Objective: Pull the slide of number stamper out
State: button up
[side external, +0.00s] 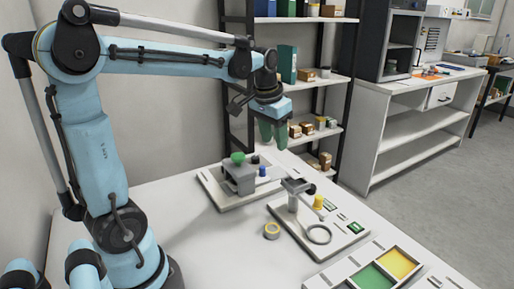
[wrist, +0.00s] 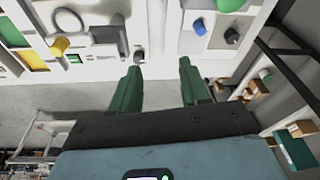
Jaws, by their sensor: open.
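Two small devices stand on white base plates on the table; I cannot tell for sure which is the number stamper. The left one is a grey block device (side external: 240,180) with a green knob (side external: 237,158) on top and a blue knob (side external: 262,171) beside it; the blue knob also shows in the wrist view (wrist: 199,27). The right one is a grey post device (side external: 294,200) with a yellow knob (side external: 318,202) and a ring (side external: 319,234). My gripper (side external: 273,138) is open and empty, fingers pointing down, above the table's far side, apart from both devices.
A tray with green and yellow compartments (side external: 345,276) sits at the near right. Shelves with boxes (side external: 310,128) stand behind the table.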

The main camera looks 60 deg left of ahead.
aim_at(262, 167)
jog(key=w+a+f+n+g, duration=0.1)
jog(key=w+a+f+g, duration=0.15)
jog(key=a, duration=0.65)
jog(key=shift+h, duration=0.4)
notch_tip(262, 167, down, 12)
jog(key=shift+a, duration=0.1)
grip_shut()
